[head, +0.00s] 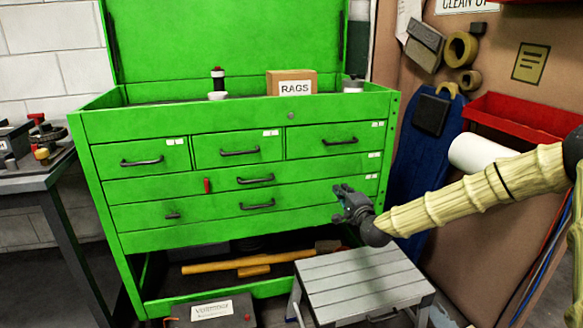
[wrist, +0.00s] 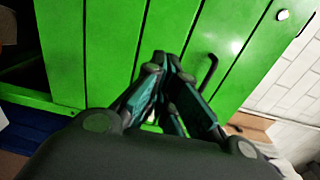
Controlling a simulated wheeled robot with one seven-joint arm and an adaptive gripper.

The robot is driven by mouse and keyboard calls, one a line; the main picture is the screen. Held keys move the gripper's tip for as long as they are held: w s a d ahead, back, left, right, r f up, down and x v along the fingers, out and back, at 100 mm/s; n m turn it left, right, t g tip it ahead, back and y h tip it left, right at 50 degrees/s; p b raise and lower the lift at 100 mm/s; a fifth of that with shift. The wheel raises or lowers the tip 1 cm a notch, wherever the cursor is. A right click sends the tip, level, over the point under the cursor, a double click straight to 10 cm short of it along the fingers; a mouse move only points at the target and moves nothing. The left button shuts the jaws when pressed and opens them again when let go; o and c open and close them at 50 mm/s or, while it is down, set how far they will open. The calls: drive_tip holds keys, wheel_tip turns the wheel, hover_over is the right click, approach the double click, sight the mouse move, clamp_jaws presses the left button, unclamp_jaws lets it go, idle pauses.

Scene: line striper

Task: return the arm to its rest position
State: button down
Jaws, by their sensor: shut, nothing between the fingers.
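My gripper (head: 343,192) is at the end of my tan-sleeved arm, which reaches in from the right in the head view. It is in front of the lower right drawers of a green tool chest (head: 150,215). In the wrist view my gripper (wrist: 172,62) has its fingertips together, with nothing between them. Green drawer fronts and one dark handle (wrist: 207,73) show beyond the fingers. I cannot tell whether the fingertips touch the chest.
A grey step stool (head: 360,280) stands below my gripper. A box of rags (head: 292,83) sits on the chest top. A red tray (head: 520,120) and a white roll (head: 478,153) are near my arm at right. A workbench (head: 40,170) stands left.

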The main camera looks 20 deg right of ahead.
drive_tip(key=s+a+f+n+g+y, duration=0.1)
drive_tip(key=s+a+f+n+g, duration=0.1)
drive_tip(key=s+a+f, duration=0.4)
drive_tip(key=s+a+f+n+g+y, duration=0.1)
drive_tip(key=s+a+f+n+g, duration=0.15)
drive_tip(key=f, duration=0.65)
drive_tip(key=s+a+f+n+g+y, duration=0.1)
drive_tip(key=s+a+f+n+g, duration=0.1)
drive_tip(key=s+a+f, duration=0.35)
drive_tip(key=s+a+f+n+g, duration=0.3)
drive_tip(key=s+f, duration=0.6)
drive_tip(key=s, duration=0.2)
drive_tip(key=s+a+f+n+g, duration=0.2)
drive_tip(key=s+f+n+g, duration=0.1)
drive_tip(key=s+f, duration=0.65)
drive_tip(key=s+d+f+n+g+h, duration=0.1)
drive_tip(key=s+n+g, duration=0.15)
drive_tip(key=s, duration=0.85)
drive_tip(key=s+d+f+n+g+h, duration=0.1)
drive_tip(key=s+f+n+g+h, duration=0.15)
drive_tip(key=s, duration=0.95)
wheel_tip(320, 180, up, 23)
drive_tip(key=p, duration=2.2)
drive_tip(key=shift+d, duration=0.25)
drive_tip(key=shift+s+g+y, duration=0.15)
drive_tip(key=shift+g+y, duration=0.1)
